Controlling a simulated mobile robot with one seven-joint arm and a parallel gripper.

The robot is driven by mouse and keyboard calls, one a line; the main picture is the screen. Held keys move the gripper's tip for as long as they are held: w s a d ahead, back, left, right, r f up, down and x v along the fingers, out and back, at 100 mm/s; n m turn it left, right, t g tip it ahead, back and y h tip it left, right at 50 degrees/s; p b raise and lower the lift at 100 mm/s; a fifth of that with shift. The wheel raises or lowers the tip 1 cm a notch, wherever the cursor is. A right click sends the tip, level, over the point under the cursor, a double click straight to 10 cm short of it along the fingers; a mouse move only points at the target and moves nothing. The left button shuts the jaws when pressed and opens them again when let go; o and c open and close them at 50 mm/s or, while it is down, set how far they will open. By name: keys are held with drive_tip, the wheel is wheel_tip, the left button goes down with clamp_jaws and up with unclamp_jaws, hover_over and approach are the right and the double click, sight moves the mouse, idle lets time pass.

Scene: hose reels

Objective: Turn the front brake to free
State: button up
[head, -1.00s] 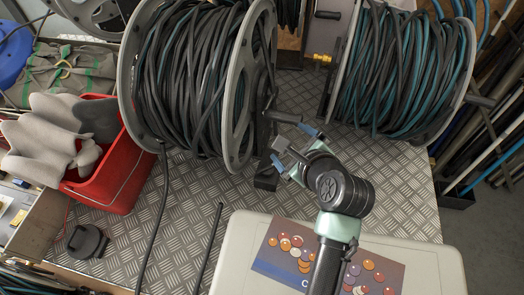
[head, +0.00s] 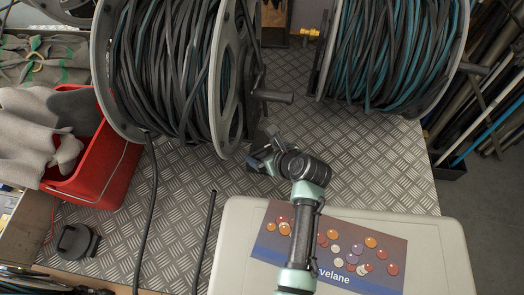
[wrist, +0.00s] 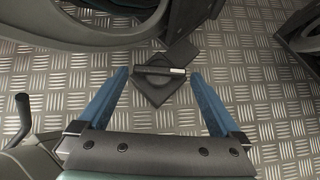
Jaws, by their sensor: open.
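The front brake (wrist: 150,71) shows in the wrist view as a dark flat bar with a pale end on a dark square block (wrist: 158,97). It sits low on the metal floor plate beside the reel's foot. My gripper (wrist: 160,75) is open, with one blue finger left of the bar and one right of it. The fingers appear apart from the bar, and the gap in height is hard to judge. In the head view my gripper (head: 257,163) is beside the left hose reel (head: 170,70), and my wrist and gripper largely hide the brake.
A crank handle (head: 272,96) sticks out from the left reel, just above my gripper. A second hose reel (head: 395,55) stands at the right. A pale case (head: 235,225) lies under my arm. A red bin (head: 105,170) stands at the left.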

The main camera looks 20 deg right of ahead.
sight(260, 152)
drive_tip(key=shift+x, duration=1.15)
drive_tip(key=shift+c, duration=0.2)
drive_tip(key=c, duration=1)
